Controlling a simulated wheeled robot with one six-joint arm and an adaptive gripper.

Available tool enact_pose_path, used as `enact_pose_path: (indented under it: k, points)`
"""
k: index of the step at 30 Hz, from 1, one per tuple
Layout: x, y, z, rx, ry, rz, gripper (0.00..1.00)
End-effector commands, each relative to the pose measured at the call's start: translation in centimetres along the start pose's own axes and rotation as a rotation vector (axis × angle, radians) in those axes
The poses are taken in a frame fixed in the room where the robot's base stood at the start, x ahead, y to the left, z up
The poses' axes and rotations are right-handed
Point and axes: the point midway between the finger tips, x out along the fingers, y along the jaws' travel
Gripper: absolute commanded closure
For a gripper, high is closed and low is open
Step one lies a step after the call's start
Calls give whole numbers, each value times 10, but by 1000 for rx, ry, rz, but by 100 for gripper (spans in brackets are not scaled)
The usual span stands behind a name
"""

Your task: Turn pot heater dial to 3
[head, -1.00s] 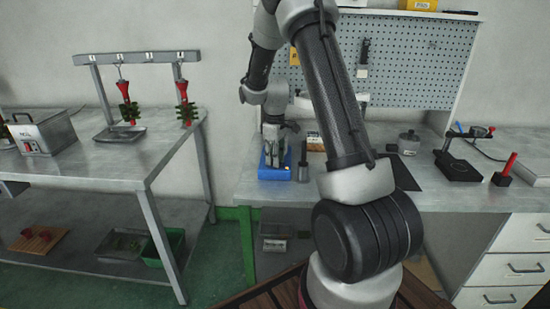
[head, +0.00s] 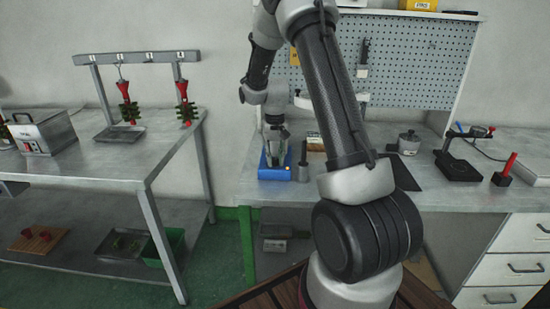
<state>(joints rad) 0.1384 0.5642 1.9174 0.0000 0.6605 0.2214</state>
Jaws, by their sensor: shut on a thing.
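My gripper (head: 275,158) points down at the left end of the right-hand workbench, over a small blue device (head: 289,175). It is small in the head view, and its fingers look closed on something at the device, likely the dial. The dial itself is hidden by the fingers, so its number cannot be read. I cannot tell for certain which device is the pot heater.
A dark grey cylinder (head: 303,170) stands close right of the blue device. A lidded grey pot (head: 408,142), a black stand (head: 460,165) and a red-handled tool (head: 505,170) are farther right.

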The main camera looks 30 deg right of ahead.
Motion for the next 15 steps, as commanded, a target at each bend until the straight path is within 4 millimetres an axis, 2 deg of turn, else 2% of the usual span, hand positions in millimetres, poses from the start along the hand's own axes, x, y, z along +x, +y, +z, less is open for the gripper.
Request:
enact_pose_path:
  k: [15]
  points:
    - [-1,0,-1,446,4,-1,98]
